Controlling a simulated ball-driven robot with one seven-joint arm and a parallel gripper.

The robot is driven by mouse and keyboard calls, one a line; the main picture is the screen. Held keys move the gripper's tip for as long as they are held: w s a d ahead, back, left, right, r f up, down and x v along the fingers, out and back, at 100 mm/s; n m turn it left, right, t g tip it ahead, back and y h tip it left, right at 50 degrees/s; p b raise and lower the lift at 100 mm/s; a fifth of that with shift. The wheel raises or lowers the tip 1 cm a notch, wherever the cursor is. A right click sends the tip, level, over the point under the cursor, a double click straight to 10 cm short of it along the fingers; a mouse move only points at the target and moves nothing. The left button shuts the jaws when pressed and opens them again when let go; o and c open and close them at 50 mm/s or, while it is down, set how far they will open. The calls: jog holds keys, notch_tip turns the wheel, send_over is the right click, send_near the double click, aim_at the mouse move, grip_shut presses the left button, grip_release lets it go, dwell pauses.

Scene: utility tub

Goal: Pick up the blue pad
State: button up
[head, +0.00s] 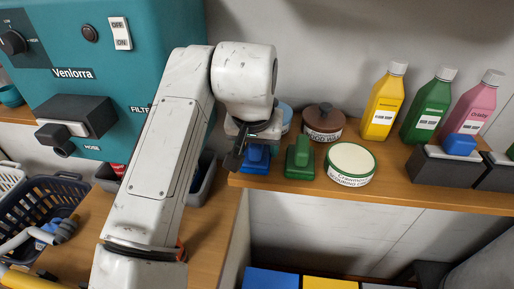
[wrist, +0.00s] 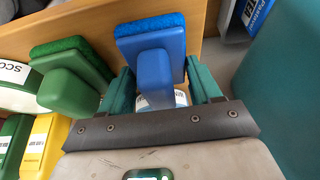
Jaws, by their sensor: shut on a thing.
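The blue pad (head: 256,155) is a blue block with a raised handle, near the left end of the wooden shelf. It also shows in the wrist view (wrist: 151,38), with its handle between the two green fingers. My gripper (head: 246,145) is shut on the handle; in the wrist view the fingers (wrist: 165,88) flank it on both sides. From the head view I cannot tell whether the pad touches the shelf. The far side of the pad is hidden.
A green pad (head: 299,158) stands close to the right of the blue one. A round tin (head: 350,163), a brown-lidded tin (head: 323,122) and several bottles (head: 426,108) share the shelf (head: 420,192). A teal machine (head: 160,30) stands left.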

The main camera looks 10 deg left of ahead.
jog(key=shift+r, duration=0.1)
jog(key=shift+r, duration=0.2)
notch_tip(320, 180, up, 2)
jog(key=shift+r+b, duration=0.1)
jog(key=shift+b, duration=0.7)
jog(key=s+d+r+b, duration=0.2)
jog(key=s+d+r, duration=0.1)
jog(key=s+r, duration=0.7)
jog(key=s, duration=0.3)
jog(key=shift+s+d, duration=0.25)
jog(key=shift+s, duration=0.05)
jog(key=shift+r, duration=0.1)
jog(key=o, duration=0.6)
jog(key=c, duration=0.4)
jog(key=shift+c, duration=0.2)
